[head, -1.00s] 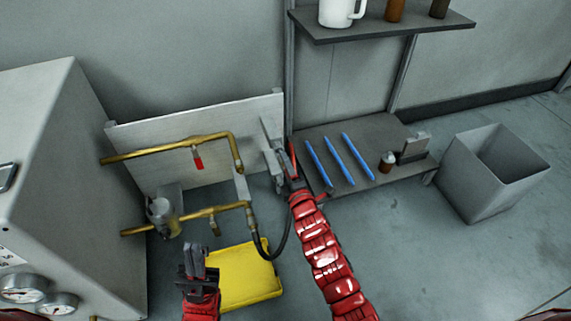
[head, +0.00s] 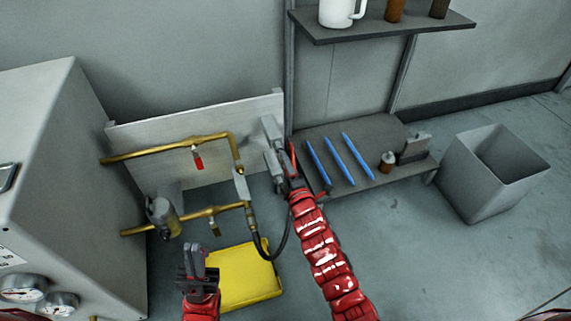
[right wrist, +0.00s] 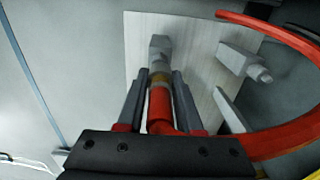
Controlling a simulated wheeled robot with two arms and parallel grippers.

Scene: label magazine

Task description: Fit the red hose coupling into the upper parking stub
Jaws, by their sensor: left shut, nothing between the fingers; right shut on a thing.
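My right gripper (right wrist: 158,95) is shut on the red hose coupling (right wrist: 161,108). Its brass collar (right wrist: 158,79) points at a grey parking stub (right wrist: 160,48), in line with it and touching or very close; seating cannot be told. A second grey stub (right wrist: 238,62) stands to the right on the same pale board, with nothing on it. In the head view the upper grey stub (head: 269,129) is on the board's right end, up-left of my right gripper (head: 291,172); the coupling is mostly hidden there. My left gripper (head: 197,260) is shut and empty, near the yellow mat.
Brass pipes (head: 180,147) cross the pale board (head: 150,132), with a black hose (head: 285,240) hanging below. A grey cylinder (head: 163,217) is at the left. A low shelf (head: 385,133) with blue rods stands right of my arm. A grey bin (head: 490,180) is farther right.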

